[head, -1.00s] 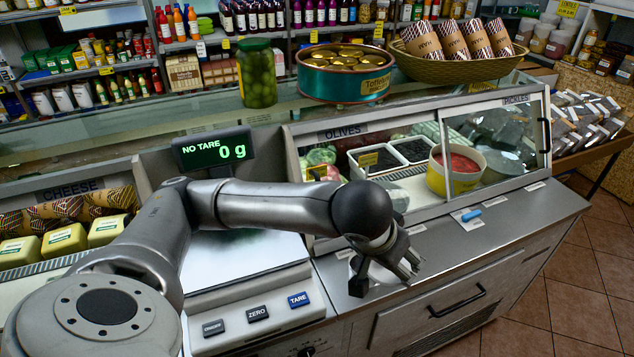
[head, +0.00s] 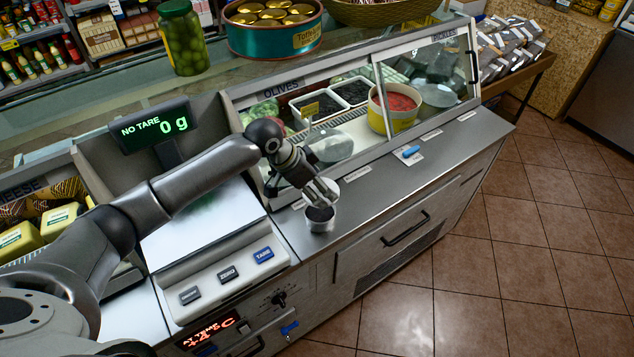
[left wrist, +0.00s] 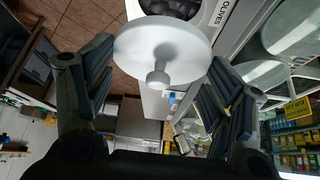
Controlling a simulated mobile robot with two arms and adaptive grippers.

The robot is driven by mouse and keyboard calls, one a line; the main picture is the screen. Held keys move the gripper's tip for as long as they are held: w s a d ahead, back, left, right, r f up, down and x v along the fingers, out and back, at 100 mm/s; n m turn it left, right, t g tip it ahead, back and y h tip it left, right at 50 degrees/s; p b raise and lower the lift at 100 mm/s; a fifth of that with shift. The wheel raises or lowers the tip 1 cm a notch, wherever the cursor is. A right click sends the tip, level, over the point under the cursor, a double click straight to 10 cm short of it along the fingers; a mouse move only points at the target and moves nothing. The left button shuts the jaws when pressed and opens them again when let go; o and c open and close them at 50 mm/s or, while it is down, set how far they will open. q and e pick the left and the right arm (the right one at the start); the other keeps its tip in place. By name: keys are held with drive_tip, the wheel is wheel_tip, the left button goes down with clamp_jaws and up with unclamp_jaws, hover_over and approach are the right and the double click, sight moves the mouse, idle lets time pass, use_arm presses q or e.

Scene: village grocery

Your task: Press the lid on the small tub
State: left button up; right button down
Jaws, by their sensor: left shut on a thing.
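The small tub (head: 320,225) stands on the steel counter, right of the scale, in the head view. It is open on top with dark contents. My left gripper (head: 322,192) is just above and behind it, shut on a pale round lid. In the left wrist view the white lid (left wrist: 135,42), with a knob in its middle, sits between the fingers of my left gripper (left wrist: 160,85). Beyond the lid, the tub (left wrist: 211,10) shows partly at the top edge, with dark contents. The lid is apart from the tub. My right gripper is not in view.
The scale (head: 205,230) stands left of the tub; its display (head: 150,125) reads 0 g. The glass olive case (head: 350,100) rises behind. A blue-handled item (head: 411,152) lies further right on the counter. The counter's front edge is close to the tub.

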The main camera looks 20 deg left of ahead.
use_arm(q)
drive_tip(key=shift+f+b, duration=2.5)
drive_tip(key=shift+f, duration=0.55)
drive_tip(key=shift+s, duration=0.1)
drive_tip(key=c, duration=0.9)
drive_tip(key=shift+f, duration=0.15)
drive_tip(key=shift+s, duration=0.1)
drive_tip(key=shift+a+r+p, duration=0.15)
drive_tip(key=shift+r+p, duration=0.1)
drive_tip(key=shift+p, duration=0.25)
drive_tip(key=shift+c, duration=0.2)
drive_tip(key=shift+a+r, duration=0.1)
drive_tip(key=shift+r, duration=0.05)
drive_tip(key=c, duration=0.5)
drive_tip(key=shift+a, duration=0.1)
drive_tip(key=shift+c, duration=0.3)
